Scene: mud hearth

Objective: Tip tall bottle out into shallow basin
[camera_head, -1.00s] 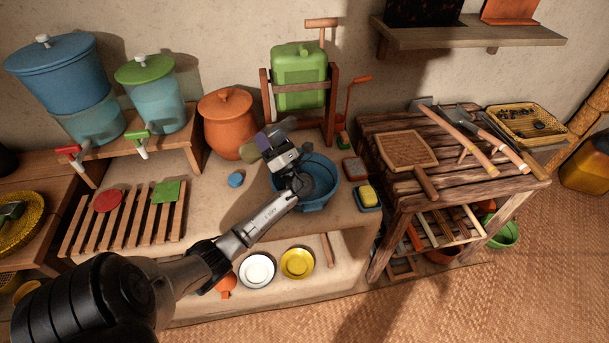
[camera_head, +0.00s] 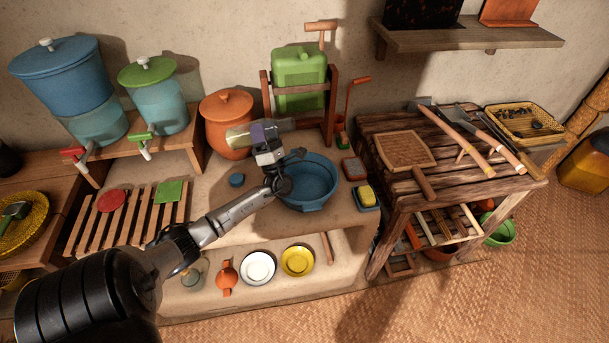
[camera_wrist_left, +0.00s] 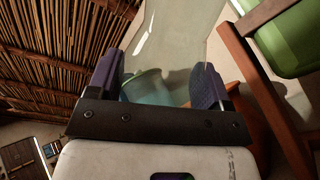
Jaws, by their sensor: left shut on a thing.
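My left gripper (camera_head: 264,134) is shut on the tall bottle (camera_head: 238,138), a pale, see-through bottle. In the head view the bottle lies nearly level across the jaws, its right end a little higher in the picture. In the left wrist view the bottle (camera_wrist_left: 178,35) shows between the two purple finger pads. I cannot tell which end is its mouth, or whether anything flows out. The shallow basin (camera_head: 318,188) is blue and stands on the ledge, just right of and below the gripper in the picture. My wrist covers part of its left rim. My right gripper is not in view.
An orange lidded pot (camera_head: 226,108) stands close behind the bottle. A green jerrycan (camera_head: 299,72) sits in a wooden frame behind the basin.

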